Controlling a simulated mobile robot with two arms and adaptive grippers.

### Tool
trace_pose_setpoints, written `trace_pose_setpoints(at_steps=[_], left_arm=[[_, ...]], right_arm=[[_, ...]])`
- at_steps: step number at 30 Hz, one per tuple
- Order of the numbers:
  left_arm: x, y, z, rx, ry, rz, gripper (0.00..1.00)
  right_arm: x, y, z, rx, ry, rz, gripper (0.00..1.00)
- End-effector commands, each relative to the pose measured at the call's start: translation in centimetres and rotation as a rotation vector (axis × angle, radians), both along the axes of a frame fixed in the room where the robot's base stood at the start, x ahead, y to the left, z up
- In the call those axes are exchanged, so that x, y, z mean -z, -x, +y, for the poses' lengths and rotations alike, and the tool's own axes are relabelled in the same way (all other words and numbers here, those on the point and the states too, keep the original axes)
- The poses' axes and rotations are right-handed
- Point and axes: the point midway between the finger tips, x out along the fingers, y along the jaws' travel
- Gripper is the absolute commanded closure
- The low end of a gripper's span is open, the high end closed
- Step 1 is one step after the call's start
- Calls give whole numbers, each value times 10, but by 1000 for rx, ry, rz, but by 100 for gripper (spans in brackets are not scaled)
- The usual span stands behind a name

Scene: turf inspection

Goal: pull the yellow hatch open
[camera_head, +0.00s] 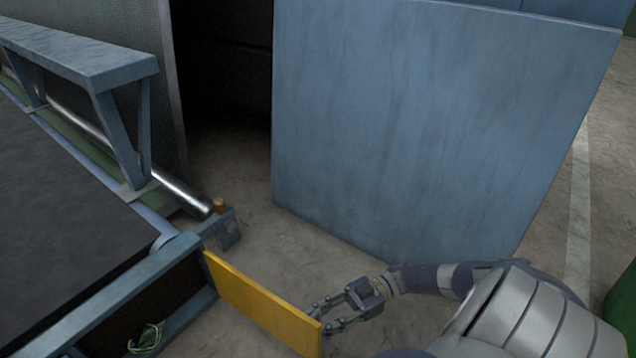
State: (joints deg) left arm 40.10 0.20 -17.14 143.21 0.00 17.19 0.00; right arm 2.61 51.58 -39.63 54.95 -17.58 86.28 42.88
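The yellow hatch (262,304) is a flat panel. Its left edge meets the corner of the blue frame (128,290), and it stands swung out from the frame, with the dark opening beside it exposed. My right gripper (322,316) is at the hatch's far right edge. Its two fingers are spread with a gap between them, close to the edge; whether they touch it cannot be told. My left gripper is not in view.
A green leafy clump (146,338) lies in the opening below the frame. A dark belt (60,215) and a metal roller (180,195) are at left. A large blue panel (430,120) stands behind my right arm. Bare concrete floor (290,245) lies between hatch and panel.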

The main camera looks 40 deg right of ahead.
Motion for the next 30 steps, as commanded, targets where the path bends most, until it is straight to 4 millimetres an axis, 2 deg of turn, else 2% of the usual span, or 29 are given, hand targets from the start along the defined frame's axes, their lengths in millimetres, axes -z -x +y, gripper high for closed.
trace_pose_setpoints(at_steps=[10,21,30], left_arm=[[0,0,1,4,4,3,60],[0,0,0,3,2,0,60],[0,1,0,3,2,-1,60]], right_arm=[[-2,-3,-4,6,-3,-6,71],[-1,13,-54,8,-2,-4,71],[-2,19,-72,6,-4,-5,71]])
